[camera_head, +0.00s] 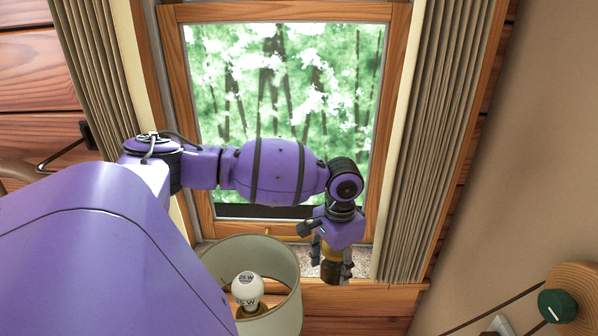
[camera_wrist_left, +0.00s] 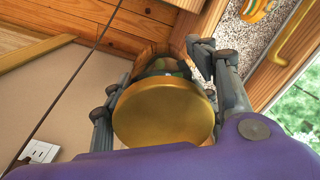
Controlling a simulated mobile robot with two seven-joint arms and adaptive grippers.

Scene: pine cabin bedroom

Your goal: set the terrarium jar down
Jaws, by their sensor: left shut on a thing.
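My left gripper (camera_head: 331,262) is shut on the terrarium jar (camera_head: 330,271), which shows small and dark gold in the head view. In the left wrist view, the jar's round gold lid (camera_wrist_left: 164,112) faces the camera, with the gripper's fingers (camera_wrist_left: 160,85) on both sides. Only a little dark, greenish glass shows past the lid; the lid hides most of the jar. In the head view the jar appears at the front edge of the speckled windowsill (camera_head: 363,268). I cannot tell whether its base touches anything. My right gripper is not in view.
A lampshade with a bulb (camera_head: 248,289) stands left of the gripper. The window (camera_head: 285,90) is behind, with pleated curtains (camera_head: 445,130) at its sides. An orange item (camera_wrist_left: 258,9) lies on the sill in the left wrist view. A green knob (camera_head: 557,306) is at lower right.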

